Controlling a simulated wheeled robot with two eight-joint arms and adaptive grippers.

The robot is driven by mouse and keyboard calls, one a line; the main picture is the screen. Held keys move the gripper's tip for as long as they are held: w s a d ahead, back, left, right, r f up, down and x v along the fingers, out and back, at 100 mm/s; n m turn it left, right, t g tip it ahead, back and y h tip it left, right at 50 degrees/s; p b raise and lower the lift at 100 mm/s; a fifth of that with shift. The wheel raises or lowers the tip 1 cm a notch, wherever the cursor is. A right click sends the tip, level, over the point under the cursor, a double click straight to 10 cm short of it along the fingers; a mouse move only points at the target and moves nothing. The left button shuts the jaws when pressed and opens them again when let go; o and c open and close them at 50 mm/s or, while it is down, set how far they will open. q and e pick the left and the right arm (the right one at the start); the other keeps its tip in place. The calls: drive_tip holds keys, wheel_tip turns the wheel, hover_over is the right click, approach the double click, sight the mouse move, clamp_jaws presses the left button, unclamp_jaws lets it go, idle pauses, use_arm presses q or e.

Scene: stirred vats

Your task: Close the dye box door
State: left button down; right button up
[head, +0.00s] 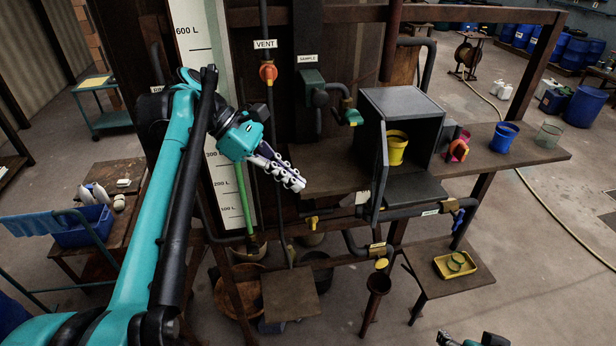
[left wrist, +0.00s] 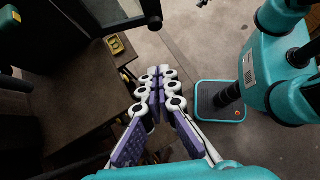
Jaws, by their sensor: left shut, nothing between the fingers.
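The dye box (head: 418,102) is a dark grey box on the wooden shelf, with a yellow pot (head: 397,147) inside. Its front is open. The door (head: 377,170) is a narrow dark panel seen nearly edge-on at the box's left side, swung out toward me.
A blue pot (head: 503,137) and a clear cup (head: 548,135) stand on the shelf right of the box. A pipe with valves (head: 420,210) runs below the door. A yellow tray (head: 464,265) sits on a lower stand. Shelf space between my gripper and the door looks clear.

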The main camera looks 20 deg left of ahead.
use_arm(q)
drive_tip(key=w+d+f+p, duration=0.2)
drive_tip(key=d+f, duration=0.3)
drive_tip(key=d, duration=0.4)
drive_tip(key=shift+d, duration=0.35)
drive_tip(key=shift+w+f, duration=0.1)
drive_tip(key=shift+f, duration=0.05)
